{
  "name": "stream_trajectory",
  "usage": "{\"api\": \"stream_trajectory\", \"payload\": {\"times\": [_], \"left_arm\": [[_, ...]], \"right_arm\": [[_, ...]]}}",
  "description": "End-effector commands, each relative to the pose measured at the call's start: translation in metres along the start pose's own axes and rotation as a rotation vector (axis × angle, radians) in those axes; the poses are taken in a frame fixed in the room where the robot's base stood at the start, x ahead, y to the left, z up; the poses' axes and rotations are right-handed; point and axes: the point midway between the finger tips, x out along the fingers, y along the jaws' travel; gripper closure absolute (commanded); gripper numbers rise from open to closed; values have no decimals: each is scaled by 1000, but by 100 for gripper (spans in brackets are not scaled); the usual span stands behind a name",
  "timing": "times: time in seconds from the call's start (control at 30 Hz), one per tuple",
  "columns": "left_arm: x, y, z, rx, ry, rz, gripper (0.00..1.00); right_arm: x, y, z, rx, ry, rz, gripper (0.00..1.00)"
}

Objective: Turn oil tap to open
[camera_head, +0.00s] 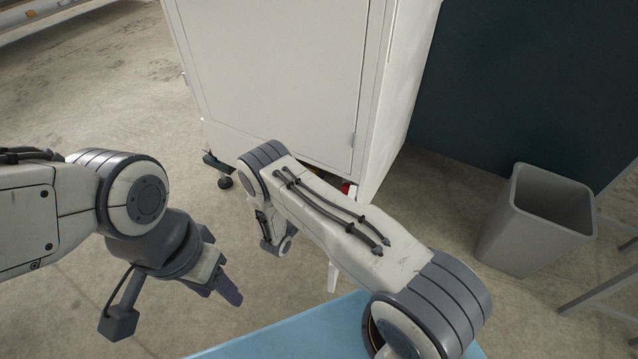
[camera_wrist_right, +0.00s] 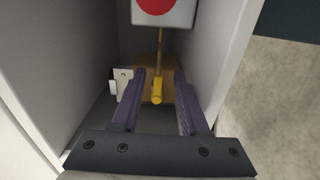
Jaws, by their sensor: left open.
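In the right wrist view, a yellow tap handle (camera_wrist_right: 157,88) hangs inside a narrow grey-walled space, with a thin yellow stem above it. My right gripper (camera_wrist_right: 158,78) is open, its two purple fingers on either side of the yellow handle with visible gaps. Contact with it is not visible. In the head view the tap is not visible, and my right arm's end is low at the white cabinet (camera_head: 285,70), its fingertips not clearly seen.
A white panel with a red disc (camera_wrist_right: 160,8) is above the handle. A brown block (camera_wrist_right: 150,75) lies behind it and a small pale plate (camera_wrist_right: 122,78) to its left. Cabinet walls are close on both sides. A grey bin (camera_head: 535,220) stands at right; a blue surface (camera_head: 270,335) is in front.

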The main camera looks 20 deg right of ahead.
Motion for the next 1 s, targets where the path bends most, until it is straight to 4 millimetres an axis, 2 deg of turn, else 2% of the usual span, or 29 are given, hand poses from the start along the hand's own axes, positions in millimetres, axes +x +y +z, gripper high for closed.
{"api": "stream_trajectory", "payload": {"times": [0.23,0.33,0.47,0.7,0.83,1.0], "left_arm": [[-1,0,0,0,0,0,50],[-5,0,0,0,0,0,50],[-15,1,-1,0,0,0,50],[-32,2,-2,0,0,0,50],[-37,3,-2,0,0,0,50],[-38,3,-2,0,0,0,50]], "right_arm": [[0,1,0,1,-3,2,56],[-6,3,0,1,-1,2,56],[-28,4,-1,-1,3,2,56],[-76,4,-1,0,4,2,56],[-94,2,-1,1,3,1,56],[-104,1,0,1,-1,1,56]]}}
